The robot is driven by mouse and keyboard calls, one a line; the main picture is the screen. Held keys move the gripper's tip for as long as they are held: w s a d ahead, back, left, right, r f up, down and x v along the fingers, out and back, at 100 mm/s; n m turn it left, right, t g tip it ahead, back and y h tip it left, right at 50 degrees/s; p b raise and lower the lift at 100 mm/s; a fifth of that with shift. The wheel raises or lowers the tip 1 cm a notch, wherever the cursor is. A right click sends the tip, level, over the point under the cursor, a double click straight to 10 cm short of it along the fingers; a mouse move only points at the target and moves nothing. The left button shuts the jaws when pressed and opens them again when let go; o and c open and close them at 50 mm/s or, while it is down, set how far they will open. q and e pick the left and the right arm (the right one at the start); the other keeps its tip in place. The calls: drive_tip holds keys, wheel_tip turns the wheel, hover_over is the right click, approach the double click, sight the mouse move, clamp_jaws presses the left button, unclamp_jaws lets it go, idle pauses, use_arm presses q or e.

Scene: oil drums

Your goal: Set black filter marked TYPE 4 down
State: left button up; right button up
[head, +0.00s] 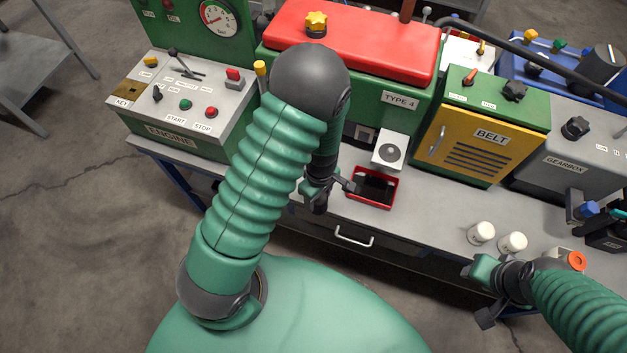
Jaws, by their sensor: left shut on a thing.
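A black block (377,187), which looks like the filter, is in the small red tray (370,204) on the bench. No marking on it is readable from here. My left gripper (350,187) is at the tray's left side, shut on the black block, partly hidden by my own arm. Whether the block rests on the tray floor I cannot tell. The TYPE 4 label (400,98) is on the green housing (405,112) with the red lid. My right gripper (476,296) is open and empty in front of the bench at the lower right.
Two white cylinders (482,233) stand to the right. The grey bench top (430,215) is clear right of the tray.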

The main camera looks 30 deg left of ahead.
use_arm(q)
drive_tip(key=w+a, duration=0.1)
drive_tip(key=w, duration=0.1)
drive_tip(key=w+a, duration=0.2)
drive_tip(key=w+a+f, duration=0.1)
drive_tip(key=w+a, duration=0.1)
drive_tip(key=shift+a+p, duration=0.15)
drive_tip(key=shift+p, duration=0.2)
drive_tip(key=shift+w+f, duration=0.1)
drive_tip(key=shift+f, duration=1.6)
drive_tip(key=o, duration=1.5)
wheel_tip(320, 180, up, 13)
drive_tip(key=m, duration=0.1)
drive_tip(key=s+d+r+m+t, duration=0.1)
drive_tip(key=s+d+r+m, duration=0.1)
drive_tip(key=m, duration=0.3)
drive_tip(key=s+d+r+m+t, duration=0.1)
drive_tip(key=s+d+r+m, duration=0.2)
drive_tip(key=s+r+m, duration=0.1)
drive_tip(key=s+d+r+m+t, duration=0.1)
drive_tip(key=s+d+r+m, duration=0.1)
drive_tip(key=m, duration=0.3)
drive_tip(key=shift+s+d+r+m, duration=0.2)
drive_tip(key=shift+s+r+m, duration=0.2)
drive_tip(key=shift+s+r, duration=0.3)
